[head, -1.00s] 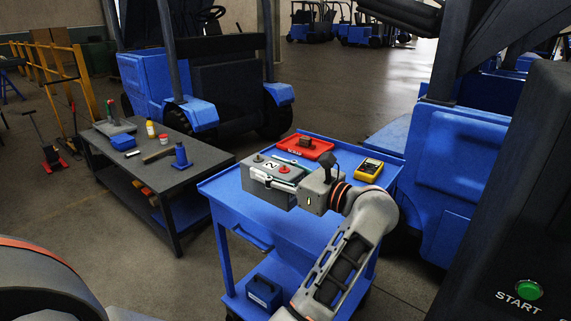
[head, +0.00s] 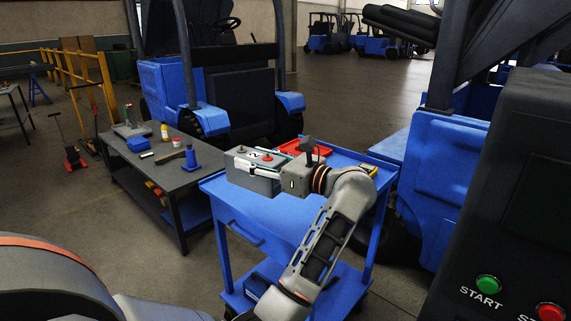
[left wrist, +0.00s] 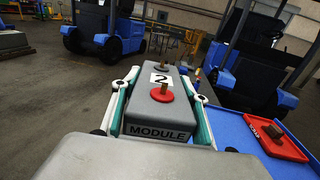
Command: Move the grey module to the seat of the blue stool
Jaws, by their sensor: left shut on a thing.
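The grey module (head: 252,181) is a box with a "2" label and red and dark knobs on top. In the left wrist view the module (left wrist: 148,107) shows the word MODULE on its near face. My left gripper (head: 272,172) is shut on it, with a finger along each side (left wrist: 159,115). The module appears held above the blue cart's top (head: 275,212). My right gripper is not in view.
A red tray (head: 324,149) and a partly hidden yellow meter (head: 371,169) are at the cart's back. A dark workbench (head: 172,174) with tools stands left. Blue forklifts stand behind and right; a START panel (head: 488,285) is at right.

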